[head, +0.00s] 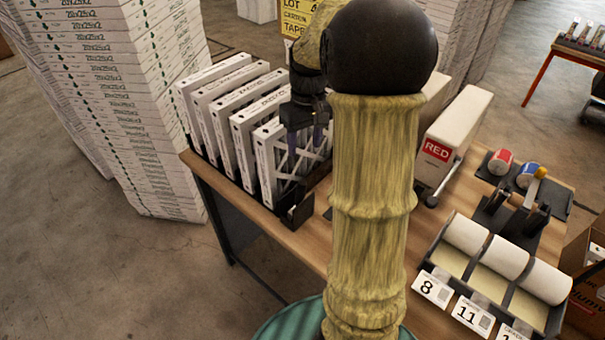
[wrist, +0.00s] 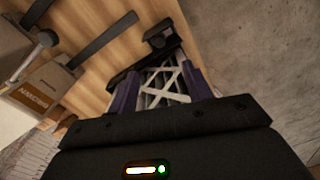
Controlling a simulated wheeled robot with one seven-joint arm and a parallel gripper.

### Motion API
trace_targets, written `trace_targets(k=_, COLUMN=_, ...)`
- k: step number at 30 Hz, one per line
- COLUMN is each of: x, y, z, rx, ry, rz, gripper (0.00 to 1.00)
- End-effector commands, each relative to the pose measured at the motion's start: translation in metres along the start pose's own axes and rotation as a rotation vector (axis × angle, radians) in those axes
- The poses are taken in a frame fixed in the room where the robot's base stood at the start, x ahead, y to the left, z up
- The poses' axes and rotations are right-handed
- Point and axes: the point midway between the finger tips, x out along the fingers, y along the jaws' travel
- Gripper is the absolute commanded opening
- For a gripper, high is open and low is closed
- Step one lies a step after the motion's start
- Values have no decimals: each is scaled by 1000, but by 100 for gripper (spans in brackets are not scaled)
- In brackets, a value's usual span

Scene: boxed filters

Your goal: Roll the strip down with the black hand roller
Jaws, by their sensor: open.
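My gripper (head: 305,135) is open and points down at the front end of a row of white boxed filters (head: 262,115) in a dark rack. In the wrist view its two purple fingers (wrist: 160,88) stand apart, with the white lattice face of a filter (wrist: 165,80) seen between them. I cannot tell whether they touch it. A metal rod with a dark round end (head: 432,201) lies beside the white box labelled RED; I cannot tell whether it is the black hand roller. I cannot make out the strip; my arm hides part of the table.
The white box labelled RED (head: 455,135) stands right of my arm. A tray of white rolls (head: 468,236) with number cards sits at the front right. Red and blue rolls (head: 501,162) are behind it. Tall stacks of cartons (head: 110,75) stand left.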

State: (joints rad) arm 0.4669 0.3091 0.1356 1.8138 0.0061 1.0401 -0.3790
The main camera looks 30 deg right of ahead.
Motion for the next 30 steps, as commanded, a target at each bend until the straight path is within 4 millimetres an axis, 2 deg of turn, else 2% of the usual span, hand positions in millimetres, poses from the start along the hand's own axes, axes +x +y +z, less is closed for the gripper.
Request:
trace_targets(k=21, x=116, y=-2, z=1, rx=-1, ry=-5, rz=-3, gripper=50)
trace_targets(k=25, x=132, y=0, z=0, rx=1, ry=-2, rz=-2, gripper=50)
trace_targets(k=30, x=141, y=0, z=0, rx=1, ry=0, rz=-1, gripper=50)
